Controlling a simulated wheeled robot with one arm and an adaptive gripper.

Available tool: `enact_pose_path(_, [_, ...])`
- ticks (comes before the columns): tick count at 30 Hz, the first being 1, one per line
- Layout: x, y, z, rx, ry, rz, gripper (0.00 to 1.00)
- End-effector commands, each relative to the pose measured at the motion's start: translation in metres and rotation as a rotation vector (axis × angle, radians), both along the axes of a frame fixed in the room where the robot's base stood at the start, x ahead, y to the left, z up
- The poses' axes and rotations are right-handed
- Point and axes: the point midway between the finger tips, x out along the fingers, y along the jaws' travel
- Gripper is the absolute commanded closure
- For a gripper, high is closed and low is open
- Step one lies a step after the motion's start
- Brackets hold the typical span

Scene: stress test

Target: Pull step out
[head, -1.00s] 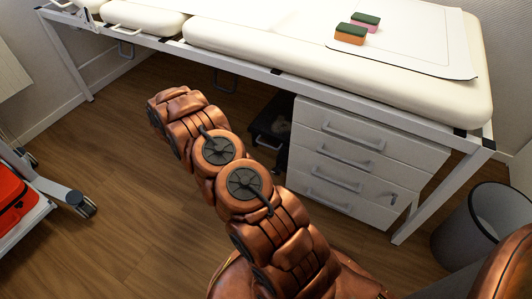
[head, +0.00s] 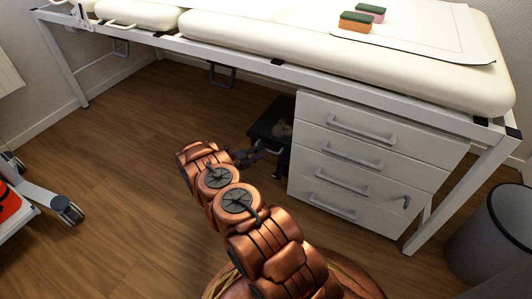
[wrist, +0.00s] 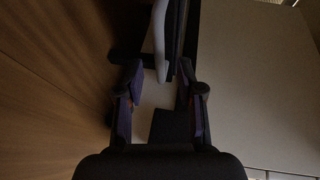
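The step (head: 264,126) is a low black object on the floor under the exam table, against the left side of the white drawer unit. A pale patch shows on its top, and part of it is in shadow. My gripper (head: 262,154) is dark and at the step's near side. In the wrist view my gripper (wrist: 160,75) is open, its two fingers apart. A pale bar (wrist: 160,42) with a rounded end reaches between the fingertips, beside dark parts of the step (wrist: 180,28). I cannot tell whether the fingers touch it.
The white drawer unit (head: 362,165) stands close to the right of my gripper. The exam table (head: 400,78) hangs over the step, with a frame leg (head: 458,195) at the right. A grey bin (head: 492,240) is at far right. Wooden floor (head: 120,170) is clear to the left.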

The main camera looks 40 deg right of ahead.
Motion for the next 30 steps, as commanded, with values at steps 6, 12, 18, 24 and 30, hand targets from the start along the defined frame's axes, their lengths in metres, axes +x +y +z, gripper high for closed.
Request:
enact_pose_path(6, [-0.003,-0.029,-0.009,0.003,-0.001,-0.001,0.63])
enact_pose_path(12, [-0.004,-0.041,-0.009,0.003,0.0,0.001,0.63])
enact_pose_path(18, [-0.004,-0.042,-0.009,0.003,-0.001,0.002,0.63])
enact_pose_path(24, [-0.004,-0.041,-0.009,0.003,0.0,0.001,0.75])
enact_pose_path(30, [-0.004,-0.041,-0.009,0.002,0.001,0.001,0.96])
